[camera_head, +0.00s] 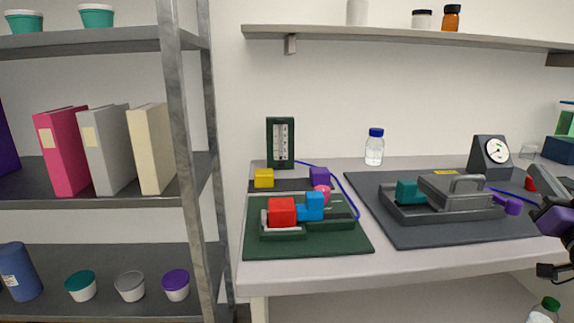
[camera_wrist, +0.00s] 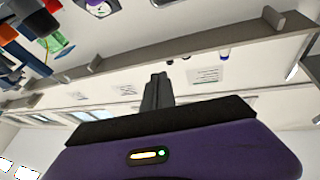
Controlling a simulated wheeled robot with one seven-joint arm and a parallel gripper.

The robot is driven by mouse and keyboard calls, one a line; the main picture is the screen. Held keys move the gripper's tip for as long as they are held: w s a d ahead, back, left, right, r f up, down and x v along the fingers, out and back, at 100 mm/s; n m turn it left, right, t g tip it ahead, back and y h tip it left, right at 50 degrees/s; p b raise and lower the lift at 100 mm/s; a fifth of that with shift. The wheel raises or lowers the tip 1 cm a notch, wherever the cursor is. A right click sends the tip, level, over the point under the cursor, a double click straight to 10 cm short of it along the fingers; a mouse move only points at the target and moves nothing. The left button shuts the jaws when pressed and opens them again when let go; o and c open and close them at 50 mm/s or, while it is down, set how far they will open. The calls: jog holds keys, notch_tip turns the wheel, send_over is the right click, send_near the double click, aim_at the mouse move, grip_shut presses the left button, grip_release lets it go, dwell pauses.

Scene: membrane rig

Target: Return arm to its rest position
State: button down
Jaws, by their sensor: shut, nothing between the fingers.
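My gripper (camera_wrist: 157,78) shows in the wrist view with its two dark fingers together and nothing between them. Its purple body with a small lit panel fills the bottom of that view. The fingers stand in free air, apart from any object, in front of the wall shelf. In the head view, part of my purple and dark arm shows at the right edge, beside the bench's right end. I cannot make out the fingertips there.
A wall shelf (camera_head: 400,37) with bottles runs above the bench; it also crosses the wrist view (camera_wrist: 190,47) upside down. A dark mat (camera_head: 430,235) carries a grey rig (camera_head: 455,190). A gauge (camera_head: 490,156) stands behind. A green mat (camera_head: 300,246) lies left, near a metal rack (camera_head: 185,130).

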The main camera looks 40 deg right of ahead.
jog(key=w+a+f, duration=0.2)
jog(key=a+f, duration=0.5)
jog(key=w+a+f, duration=0.3)
jog(key=a+f, duration=0.3)
jog(key=f, duration=0.2)
jog(key=s+a+f+n+t+y, duration=0.1)
jog(key=a+f+n+y, duration=0.2)
jog(key=a, duration=0.6)
jog(key=a+f+n+t+y, duration=0.1)
jog(key=a+f+y, duration=0.2)
jog(key=a+f, duration=0.35)
jog(key=s+a+f+n+g+y, duration=0.1)
jog(key=s+a+f+n+y, duration=0.4)
jog(key=a, duration=0.5)
jog(key=s+a+f+n+g+y, duration=0.1)
jog(key=s+a+f+n+y, duration=0.15)
jog(key=s+a+y, duration=0.45)
notch_tip(320, 180, up, 14)
jog(key=a+h+p, duration=0.2)
jog(key=p, duration=1.2)
jog(key=shift+s+a, duration=0.15)
jog(key=shift+a, duration=0.2)
jog(key=shift+m, duration=0.25)
